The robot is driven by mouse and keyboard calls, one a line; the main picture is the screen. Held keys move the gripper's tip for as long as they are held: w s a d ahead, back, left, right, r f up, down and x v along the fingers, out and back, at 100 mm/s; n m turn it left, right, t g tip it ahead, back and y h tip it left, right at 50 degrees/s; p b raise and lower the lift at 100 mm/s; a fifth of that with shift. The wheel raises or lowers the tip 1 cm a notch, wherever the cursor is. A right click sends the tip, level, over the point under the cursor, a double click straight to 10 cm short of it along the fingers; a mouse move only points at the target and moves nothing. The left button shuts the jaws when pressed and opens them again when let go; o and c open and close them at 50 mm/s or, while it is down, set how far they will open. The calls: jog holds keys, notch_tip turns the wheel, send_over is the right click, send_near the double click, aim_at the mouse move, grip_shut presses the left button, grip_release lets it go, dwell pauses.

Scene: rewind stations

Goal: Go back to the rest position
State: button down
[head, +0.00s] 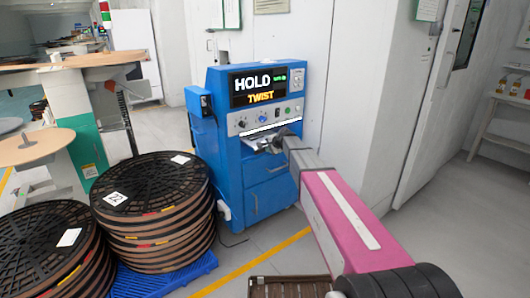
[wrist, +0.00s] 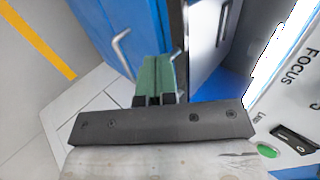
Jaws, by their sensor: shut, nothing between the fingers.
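My gripper (head: 277,138) is at the front of a blue machine (head: 262,180), just below its control panel (head: 265,116). In the head view it is small and dark, and its fingers are hard to make out. In the wrist view my gripper (wrist: 160,70) has its green fingers together with nothing between them. They point past the blue cabinet front, which has a metal handle (wrist: 122,45). To the right is a white panel marked FOCUS, with a black rocker switch (wrist: 296,138) and a green light (wrist: 267,150). The machine's screen (head: 263,86) reads HOLD and TWIST.
Stacks of dark reels (head: 150,190) stand on a blue pallet (head: 185,275) left of the machine. A bench with round discs (head: 30,148) is at the far left. White walls are behind; grey floor (head: 470,220) is clear at right.

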jog(key=s+v, duration=0.1)
jog(key=v, duration=0.5)
jog(key=s+d+f+n+g+h, duration=0.2)
jog(key=s+d+f+n, duration=0.1)
jog(key=s, duration=0.9)
jog(key=s+d+f+n+g+h, duration=0.1)
jog(key=s+d+f+n+g, duration=0.2)
jog(key=s+f, duration=0.4)
jog(key=s+d+f+n+g+h, duration=0.2)
jog(key=s+d+f+n, duration=0.2)
jog(key=s, duration=1.5)
jog(key=d+f, duration=0.1)
jog(key=d, duration=0.2)
jog(key=shift+s+f+n+g+h, duration=0.2)
jog(key=shift+f+n+g+h, duration=0.1)
jog(key=shift+n, duration=0.1)
jog(key=shift+d, duration=0.1)
